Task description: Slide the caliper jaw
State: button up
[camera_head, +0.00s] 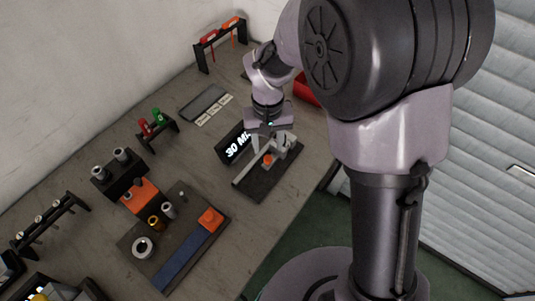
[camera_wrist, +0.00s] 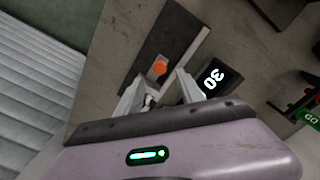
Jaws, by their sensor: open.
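The caliper (camera_head: 245,175) is a grey metal bar lying on a dark base plate (camera_head: 262,190) near the table's right edge. An orange knob (camera_head: 267,160) stands on it, and the knob also shows in the wrist view (camera_wrist: 159,68). My gripper (camera_head: 271,150) is over the caliper's far part, pointing down. In the wrist view its two fingers (camera_wrist: 159,92) are open and apart, with a small light metal part of the caliper between them. I cannot tell whether the fingers touch it. The sliding jaw is partly hidden by my gripper.
A fixture plate (camera_head: 190,262) with metal parts and orange blocks lies nearer. A red bin (camera_head: 306,91) is behind.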

aim_at(268, 158)
notch_tip(268, 158, down, 6)
jog(key=shift+r+b, duration=0.2)
jog(key=shift+b, duration=0.6)
grip_shut()
dwell(0.8)
